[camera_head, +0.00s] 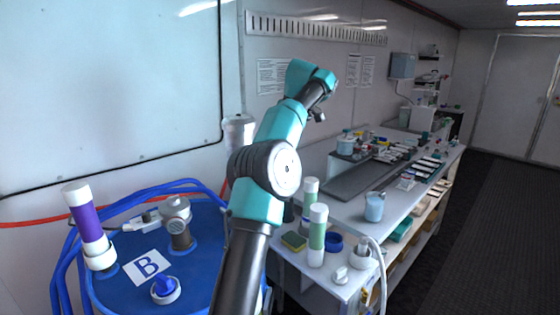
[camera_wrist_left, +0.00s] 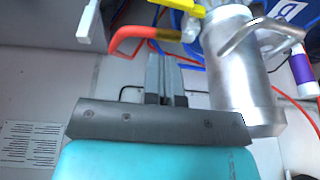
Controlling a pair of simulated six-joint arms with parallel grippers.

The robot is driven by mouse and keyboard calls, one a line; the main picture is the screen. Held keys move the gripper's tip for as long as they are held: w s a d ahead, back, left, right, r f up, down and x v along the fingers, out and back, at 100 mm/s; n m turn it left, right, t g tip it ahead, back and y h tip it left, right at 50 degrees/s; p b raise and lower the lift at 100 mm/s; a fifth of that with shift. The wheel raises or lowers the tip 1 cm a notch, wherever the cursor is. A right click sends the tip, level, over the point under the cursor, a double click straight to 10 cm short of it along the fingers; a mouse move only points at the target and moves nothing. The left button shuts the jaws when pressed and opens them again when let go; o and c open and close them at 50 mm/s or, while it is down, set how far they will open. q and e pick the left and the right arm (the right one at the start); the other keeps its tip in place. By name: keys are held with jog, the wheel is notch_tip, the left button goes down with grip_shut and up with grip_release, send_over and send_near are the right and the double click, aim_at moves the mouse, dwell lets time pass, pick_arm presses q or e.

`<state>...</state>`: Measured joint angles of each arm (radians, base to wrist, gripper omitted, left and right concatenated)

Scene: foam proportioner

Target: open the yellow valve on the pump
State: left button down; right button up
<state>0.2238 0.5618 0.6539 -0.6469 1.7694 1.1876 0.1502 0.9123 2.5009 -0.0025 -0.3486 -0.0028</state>
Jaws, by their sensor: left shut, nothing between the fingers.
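The yellow valve handle (camera_wrist_left: 178,5) shows at the top edge of the left wrist view, partly cut off, beside the metal pump. The silver pump body (camera_wrist_left: 235,75) fills the right of centre, with a bent metal handle across its top. My left gripper (camera_wrist_left: 165,62) is shut and empty. Its fingertips appear just below the orange-red hose fitting (camera_wrist_left: 130,38) in the picture; I cannot tell whether they touch it. In the head view one of my arms rises through the middle, and a pale cylinder (camera_head: 238,132) is partly behind it. The yellow valve cannot be made out there.
A blue drum (camera_head: 205,260) labelled B stands at lower left, with blue hoses and a purple-and-white tube (camera_head: 88,222). A red hose (camera_head: 35,226) runs along the wall. A cluttered bench (camera_head: 345,212) is at right; the dark floor beyond is clear.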

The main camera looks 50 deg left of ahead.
pick_arm(q)
jog(key=x, duration=1)
jog(key=shift+s+d+f, duration=0.1)
jog(key=shift+d+f, duration=0.2)
jog(key=shift+f, duration=0.1)
jog(key=shift+s+f, duration=0.1)
jog(key=shift+f, duration=0.6)
